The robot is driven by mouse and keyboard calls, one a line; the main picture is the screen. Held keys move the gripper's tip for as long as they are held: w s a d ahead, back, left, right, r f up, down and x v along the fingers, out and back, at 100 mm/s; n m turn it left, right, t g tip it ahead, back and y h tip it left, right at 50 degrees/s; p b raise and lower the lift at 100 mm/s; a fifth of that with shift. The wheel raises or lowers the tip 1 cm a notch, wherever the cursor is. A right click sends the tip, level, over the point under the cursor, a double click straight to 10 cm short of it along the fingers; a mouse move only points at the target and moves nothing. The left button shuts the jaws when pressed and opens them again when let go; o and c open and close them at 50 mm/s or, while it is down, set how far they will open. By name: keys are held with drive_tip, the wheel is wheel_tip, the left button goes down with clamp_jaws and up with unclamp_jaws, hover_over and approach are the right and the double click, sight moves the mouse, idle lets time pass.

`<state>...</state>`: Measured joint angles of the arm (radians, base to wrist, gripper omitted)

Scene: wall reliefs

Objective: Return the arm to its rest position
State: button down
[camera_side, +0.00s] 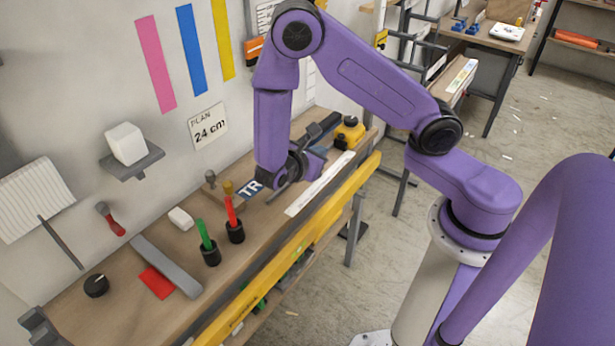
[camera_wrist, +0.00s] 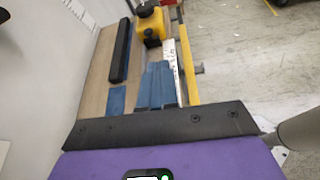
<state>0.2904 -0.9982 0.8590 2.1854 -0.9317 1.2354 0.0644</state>
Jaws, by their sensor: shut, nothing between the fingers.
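My purple arm reaches over the wooden workbench (camera_side: 130,262) from the right. In the wrist view, a dark bar and a purple part of my wrist fill the bottom. A blue card (camera_wrist: 116,101) lies on the bench there.
A red marker (camera_side: 230,211) and a green marker (camera_side: 204,235) stand in black holders left of my gripper. A yellow-and-black object (camera_side: 347,133) stands behind it. A yellow rail (camera_side: 290,252) runs along the bench's front edge. A wall shelf (camera_side: 133,164) carries a white block (camera_side: 126,143).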

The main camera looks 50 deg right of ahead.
drive_tip(key=s+a+r+m+y, duration=0.1)
drive_tip(key=s+a+r+y, duration=0.1)
drive_tip(key=s+r+y, duration=0.2)
drive_tip(key=s+a+r+m+y, duration=0.2)
drive_tip(key=s+a+r+y, duration=0.1)
drive_tip(key=s, duration=0.6)
drive_tip(key=s+a+r+m+g+y, duration=0.1)
drive_tip(key=s+a+r+y, duration=0.2)
drive_tip(key=s+r+y, duration=0.2)
drive_tip(key=shift+s+a+r+m+y, duration=0.15)
drive_tip(key=shift+s+a+m+y, duration=0.2)
drive_tip(key=shift+s+y, duration=0.75)
drive_tip(key=shift+d, duration=0.1)
